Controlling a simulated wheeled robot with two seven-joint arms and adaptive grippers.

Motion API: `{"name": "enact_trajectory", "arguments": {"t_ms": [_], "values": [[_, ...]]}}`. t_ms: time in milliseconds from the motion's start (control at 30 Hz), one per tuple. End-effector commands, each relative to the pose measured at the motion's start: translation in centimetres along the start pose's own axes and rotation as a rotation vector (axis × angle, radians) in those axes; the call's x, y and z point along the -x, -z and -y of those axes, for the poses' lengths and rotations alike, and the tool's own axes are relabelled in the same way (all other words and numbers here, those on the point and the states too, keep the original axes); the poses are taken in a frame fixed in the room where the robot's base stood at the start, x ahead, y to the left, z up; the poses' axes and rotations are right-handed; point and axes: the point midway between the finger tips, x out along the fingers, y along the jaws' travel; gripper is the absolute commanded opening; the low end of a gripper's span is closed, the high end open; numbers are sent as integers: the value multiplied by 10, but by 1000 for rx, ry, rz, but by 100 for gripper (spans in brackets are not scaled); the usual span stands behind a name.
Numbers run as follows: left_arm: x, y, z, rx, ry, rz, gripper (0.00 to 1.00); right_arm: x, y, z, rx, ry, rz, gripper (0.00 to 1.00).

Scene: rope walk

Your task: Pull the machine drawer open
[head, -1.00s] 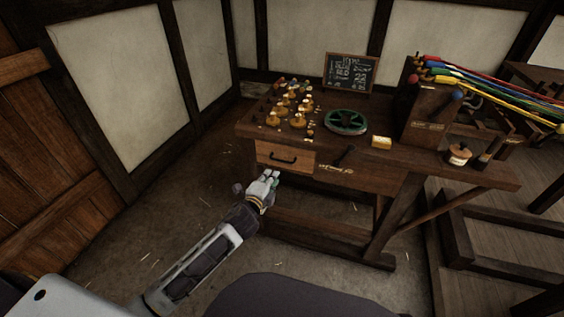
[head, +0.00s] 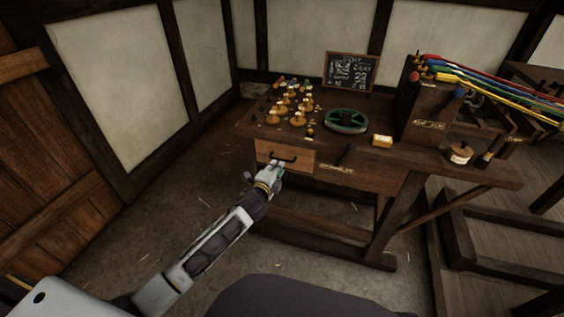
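The machine drawer (head: 300,160) is a lighter brown wooden front under the left end of the dark workbench. It looks shut, flush with the bench frame. Its dark bar handle (head: 284,157) runs across the middle of the front. My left gripper (head: 275,167) is just below and in front of the handle, at the drawer's lower edge. I cannot tell whether its fingers touch the handle, nor whether they are open or shut. My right gripper is not in view.
Coloured ropes (head: 495,84) run right from a wooden box (head: 428,112). Floor in front of the drawer is clear.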

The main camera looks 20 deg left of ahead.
Motion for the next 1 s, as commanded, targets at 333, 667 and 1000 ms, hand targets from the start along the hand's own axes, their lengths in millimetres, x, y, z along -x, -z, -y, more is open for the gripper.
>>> {"name": "enact_trajectory", "arguments": {"t_ms": [333,667,1000], "values": [[-30,0,0,2,1,0,19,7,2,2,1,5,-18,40],[-56,1,0,0,1,0,19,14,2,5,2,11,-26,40],[-70,0,0,1,0,0,19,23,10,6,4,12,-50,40]]}}
